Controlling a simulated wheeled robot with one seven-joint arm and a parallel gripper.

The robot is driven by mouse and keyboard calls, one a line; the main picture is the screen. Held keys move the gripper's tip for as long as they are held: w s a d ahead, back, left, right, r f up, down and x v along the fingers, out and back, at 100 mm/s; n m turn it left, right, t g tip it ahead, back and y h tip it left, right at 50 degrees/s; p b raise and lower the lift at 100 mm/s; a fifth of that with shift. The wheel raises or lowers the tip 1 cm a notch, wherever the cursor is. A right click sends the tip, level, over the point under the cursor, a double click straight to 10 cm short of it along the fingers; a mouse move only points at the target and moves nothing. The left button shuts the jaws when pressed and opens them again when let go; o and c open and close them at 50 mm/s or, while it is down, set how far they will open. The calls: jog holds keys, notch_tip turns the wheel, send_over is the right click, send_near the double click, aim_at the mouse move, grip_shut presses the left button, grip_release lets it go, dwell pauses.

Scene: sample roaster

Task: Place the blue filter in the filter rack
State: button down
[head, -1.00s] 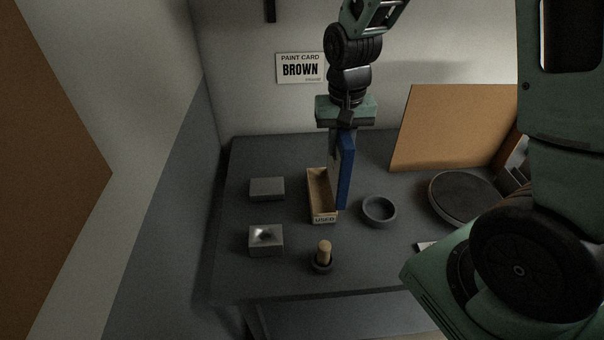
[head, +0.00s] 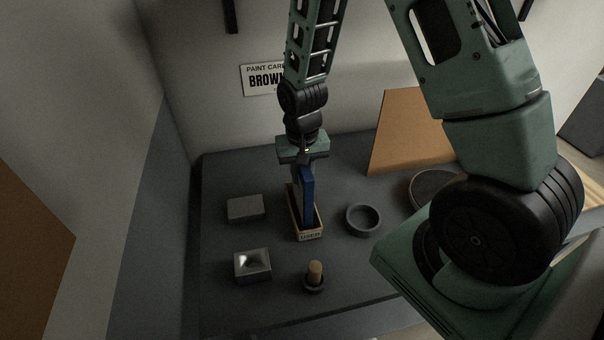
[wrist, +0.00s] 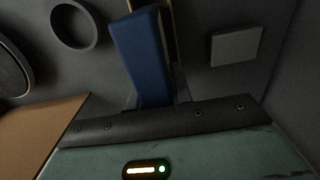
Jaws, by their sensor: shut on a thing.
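The blue filter (head: 308,195) is a flat upright panel. My gripper (head: 304,163) is shut on its upper end. The filter also shows in the wrist view (wrist: 143,58), running away from my gripper (wrist: 155,104). Below it on the table is a narrow open wooden box (head: 311,238) with a label that reads "USED". The filter lines up lengthwise with the box, and its lower part overlaps the opening in the head view. I cannot tell how deep it sits or whether it touches the bottom. No other holder is clearly recognisable as a filter rack.
A grey block (head: 245,208) and a square dish (head: 252,265) stand left of the box. A dark ring (head: 363,219) is to the right, and a small cup with a wooden peg (head: 314,275) is in front. A brown board (head: 408,135) leans behind a round disc (head: 425,190).

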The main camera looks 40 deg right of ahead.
jog(key=shift+f, duration=0.65)
jog(key=shift+f, duration=0.15)
jog(key=c, duration=1.3)
grip_release()
jog(key=shift+o, duration=0.2)
